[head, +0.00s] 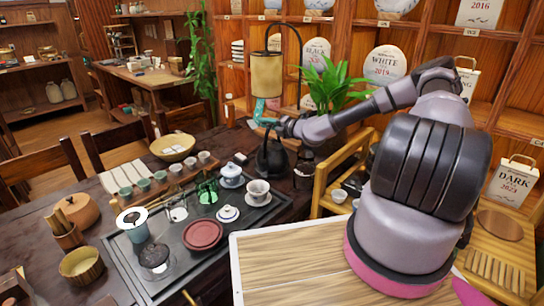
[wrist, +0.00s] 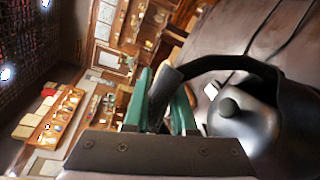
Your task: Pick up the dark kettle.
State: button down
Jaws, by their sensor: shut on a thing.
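The dark kettle (head: 271,163) is in the head view at the far right part of the dark table, under my gripper (head: 275,128). In the wrist view the kettle (wrist: 258,130) fills the right side, with its round lid knob and arched black handle showing. My gripper (wrist: 162,98) has green fingers, shut on the end part of that handle. The kettle hangs or stands upright in the head view; I cannot tell whether its base touches the table. Its spout is not clear.
A black tea tray (head: 165,262) with cups, a white gaiwan and a red-brown tea cake lies left of the kettle. A dark glass-like pot (head: 304,170) stands close at its right. A potted plant (head: 335,88) and a hanging lamp (head: 266,75) are behind. A wooden chair (head: 340,170) is at the right.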

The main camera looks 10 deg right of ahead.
jog(key=shift+r, duration=0.25)
